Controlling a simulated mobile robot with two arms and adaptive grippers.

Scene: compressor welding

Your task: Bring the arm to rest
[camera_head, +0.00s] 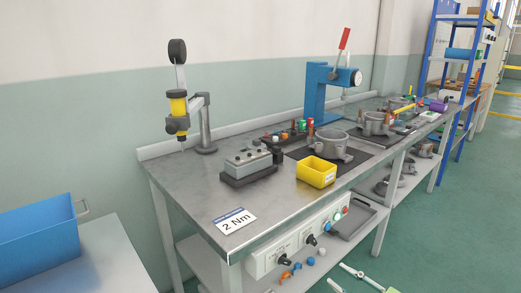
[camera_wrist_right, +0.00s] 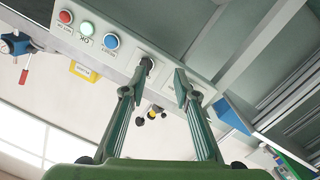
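My right gripper (camera_head: 336,273) is low at the bottom edge of the head view, in front of the workbench (camera_head: 205,200) and below its tabletop. In the right wrist view its two green fingers (camera_wrist_right: 162,74) stand apart with nothing between them. Beyond the fingertips is the control panel (camera_wrist_right: 120,62) on the bench front, with red, green and blue buttons. The panel also shows in the head view (camera_head: 290,250), to the left of the gripper and apart from it. My left gripper is not in view.
On the bench stand a yellow bin (camera_head: 317,172), a grey block fixture (camera_head: 248,163), metal housings (camera_head: 323,147), a blue press (camera_head: 318,90) and a hanging screwdriver (camera_head: 178,108). A blue crate (camera_head: 38,240) is at lower left. Green floor (camera_head: 460,230) is free at right.

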